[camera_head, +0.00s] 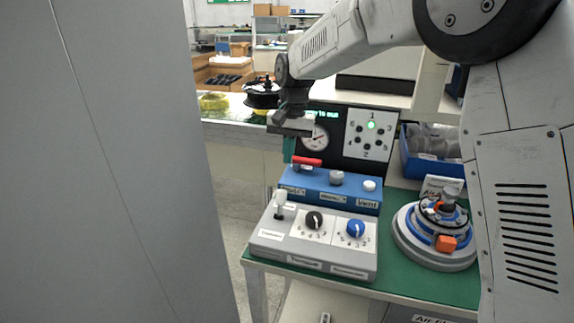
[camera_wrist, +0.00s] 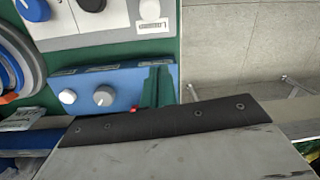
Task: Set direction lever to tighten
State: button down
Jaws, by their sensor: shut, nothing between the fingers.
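The grey control box (camera_head: 312,238) stands on the green table top. Its lever with a white knob (camera_head: 281,197), likely the direction lever, stands near upright at the box's left end; the label below it is too small to read. The white knob (camera_wrist: 150,9) shows at the top edge in the wrist view, where the scene appears upside down. My gripper (camera_head: 290,128) is shut and empty, above and behind the lever, over the rear left of the blue box (camera_head: 340,192). It is apart from the lever.
The grey box also has a black dial (camera_head: 314,221) and a blue dial (camera_head: 356,230). The blue box bears a red handle (camera_head: 306,161) close below my gripper. A round blue-and-grey device (camera_head: 408,229) stands at right. A gauge panel (camera_head: 368,137) rises behind.

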aim_at(281, 204)
jog(key=f, duration=0.9)
jog(key=shift+s+a, duration=0.35)
jog(key=shift+s, duration=0.05)
jog(key=shift+s+a+r, duration=0.15)
jog(key=shift+s+r, duration=0.3)
jog(key=shift+s, duration=0.15)
jog(key=shift+s+a+r, duration=0.1)
jog(key=shift+s+r, duration=0.3)
jog(key=shift+s, duration=0.2)
jog(key=shift+s+a+r, duration=0.1)
jog(key=shift+s+r, duration=0.05)
jog(key=shift+s, duration=0.4)
jog(key=shift+s+r, duration=0.1)
